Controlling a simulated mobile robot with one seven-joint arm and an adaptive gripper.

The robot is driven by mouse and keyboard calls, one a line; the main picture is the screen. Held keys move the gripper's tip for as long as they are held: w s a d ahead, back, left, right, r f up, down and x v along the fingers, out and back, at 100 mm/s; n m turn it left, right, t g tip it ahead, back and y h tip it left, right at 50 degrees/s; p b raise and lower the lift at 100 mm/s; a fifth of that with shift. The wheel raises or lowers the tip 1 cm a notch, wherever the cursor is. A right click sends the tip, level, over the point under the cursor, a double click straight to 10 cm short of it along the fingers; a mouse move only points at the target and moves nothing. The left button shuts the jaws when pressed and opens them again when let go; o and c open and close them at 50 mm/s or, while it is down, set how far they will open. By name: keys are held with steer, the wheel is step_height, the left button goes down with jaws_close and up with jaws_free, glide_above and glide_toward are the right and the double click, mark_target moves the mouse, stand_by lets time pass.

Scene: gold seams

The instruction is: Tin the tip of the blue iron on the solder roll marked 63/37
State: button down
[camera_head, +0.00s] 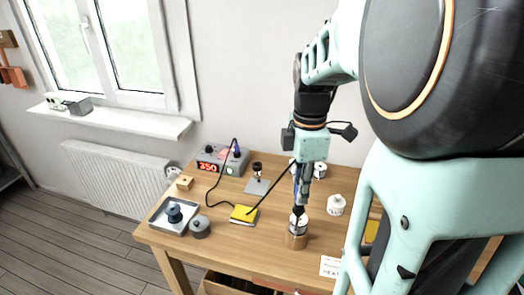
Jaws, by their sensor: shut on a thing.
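My gripper (299,182) points straight down over the table and is shut on a slim dark iron (298,208), with a bluish part near the fingers. The iron's tip is at or just over a white-and-dark roll (298,224) on a round wooden stand; I cannot tell whether they touch. Another white roll (336,204) stands to the right, and a further one (319,170) stands behind the gripper. The markings on the rolls are too small to read. A dark cable (208,198) runs from the grey station (223,160), whose display reads 350, across the table and up to the gripper.
A yellow sponge (243,214) lies left of the gripper. A metal tray (161,216) with a dark spool (175,213) and another dark spool (200,228) are at the left. A small holder (257,184) stands behind. A white card (330,266) lies at the front edge.

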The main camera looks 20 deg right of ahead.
steer(key=shift+f+b, duration=0.3)
steer(key=shift+f, duration=0.25)
stand_by(1.3)
steer(key=shift+r, duration=0.15)
stand_by(0.3)
steer(key=shift+r+p, duration=2.5)
steer(key=shift+r, duration=0.45)
steer(key=shift+f, duration=0.1)
